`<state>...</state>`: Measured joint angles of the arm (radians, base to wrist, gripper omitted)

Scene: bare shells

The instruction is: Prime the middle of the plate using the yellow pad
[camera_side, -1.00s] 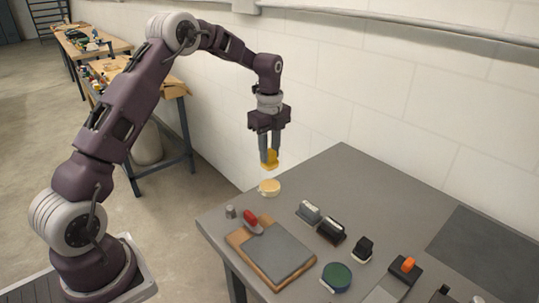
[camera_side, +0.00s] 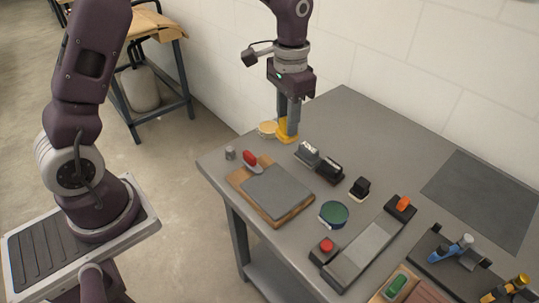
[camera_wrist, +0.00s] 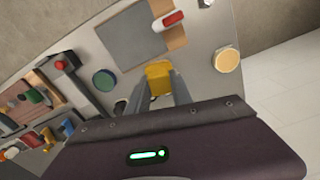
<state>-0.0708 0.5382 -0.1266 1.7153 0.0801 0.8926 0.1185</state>
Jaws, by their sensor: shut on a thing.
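The plate (camera_side: 278,190) is a flat grey rectangle on a wooden board near the table's left end. In the wrist view the plate (camera_wrist: 132,36) lies beyond the fingertips, at the top. My gripper (camera_side: 288,122) is shut on the yellow pad (camera_side: 287,136). The pad also shows in the wrist view (camera_wrist: 158,76), between the fingers (camera_wrist: 160,84). It is behind the plate in the side view, apart from it and low over the table; whether it touches the tabletop I cannot tell.
A round cream-topped pot (camera_side: 267,128) stands just left of the pad. A red-handled tool (camera_side: 251,159) lies at the board's back left edge, near a small grey cylinder (camera_side: 230,153). Dark blocks (camera_side: 328,170) and a green-topped round tin (camera_side: 334,214) stand right of the plate.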

